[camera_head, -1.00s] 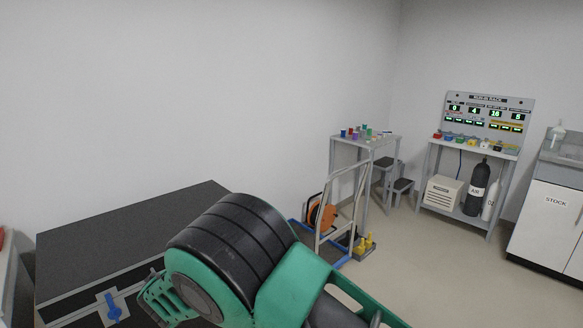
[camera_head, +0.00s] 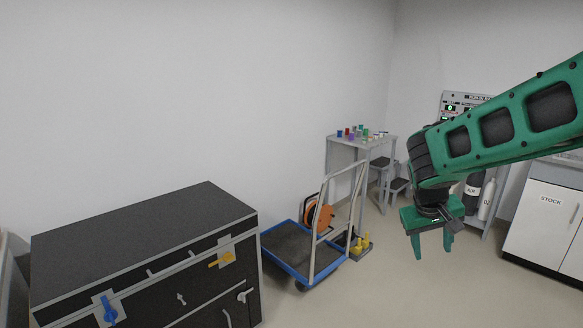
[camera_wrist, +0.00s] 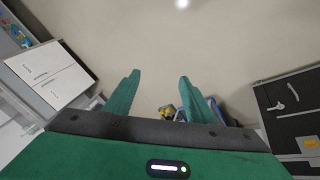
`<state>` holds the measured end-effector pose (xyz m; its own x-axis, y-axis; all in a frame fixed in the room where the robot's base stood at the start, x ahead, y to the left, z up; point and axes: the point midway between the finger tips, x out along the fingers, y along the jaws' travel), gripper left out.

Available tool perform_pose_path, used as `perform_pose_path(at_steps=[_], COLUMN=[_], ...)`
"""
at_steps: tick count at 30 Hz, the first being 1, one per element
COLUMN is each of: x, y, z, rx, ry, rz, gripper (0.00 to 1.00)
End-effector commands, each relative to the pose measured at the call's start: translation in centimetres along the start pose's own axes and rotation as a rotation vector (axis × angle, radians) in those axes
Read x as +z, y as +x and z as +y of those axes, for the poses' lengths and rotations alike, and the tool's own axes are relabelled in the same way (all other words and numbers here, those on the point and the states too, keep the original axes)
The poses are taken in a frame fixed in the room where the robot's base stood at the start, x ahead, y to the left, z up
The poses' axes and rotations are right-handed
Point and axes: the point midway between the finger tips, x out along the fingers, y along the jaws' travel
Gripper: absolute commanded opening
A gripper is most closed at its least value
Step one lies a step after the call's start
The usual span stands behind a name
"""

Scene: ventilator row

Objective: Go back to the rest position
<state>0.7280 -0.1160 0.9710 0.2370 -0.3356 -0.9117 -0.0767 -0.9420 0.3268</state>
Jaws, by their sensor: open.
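My gripper (camera_head: 432,246) hangs at the right in the head view, with its two green fingers pointing down and apart. It is open, and nothing shows between the fingers. In the wrist view my gripper (camera_wrist: 158,85) also shows its fingers spread over bare pale floor. My green arm reaches in from the right edge and hides much of the rack and its bench behind it.
A black case (camera_head: 150,250) with blue and yellow latches stands at the left. A blue trolley (camera_head: 290,252) stands beside it. A small table (camera_head: 362,139) with coloured items, stools (camera_head: 381,162) and a STOCK cabinet (camera_head: 545,215) stand farther back.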

Motion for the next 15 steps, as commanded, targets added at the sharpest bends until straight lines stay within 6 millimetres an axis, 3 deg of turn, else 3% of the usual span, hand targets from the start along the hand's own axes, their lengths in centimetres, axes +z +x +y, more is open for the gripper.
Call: perform_pose_path(at_steps=[1,6,10,15], x=[2.3,10.2,16.4,23.8], y=[-0.4,-1.7,-2.9,-4.4], z=[2.2,6.5,8.3,8.8], rx=[-0.019,-0.090,-0.145,-0.212], ry=[0.054,0.197,0.300,0.417], rz=[-0.031,-0.135,-0.206,-0.283], gripper=[0.50,0.50,0.50,0.50])
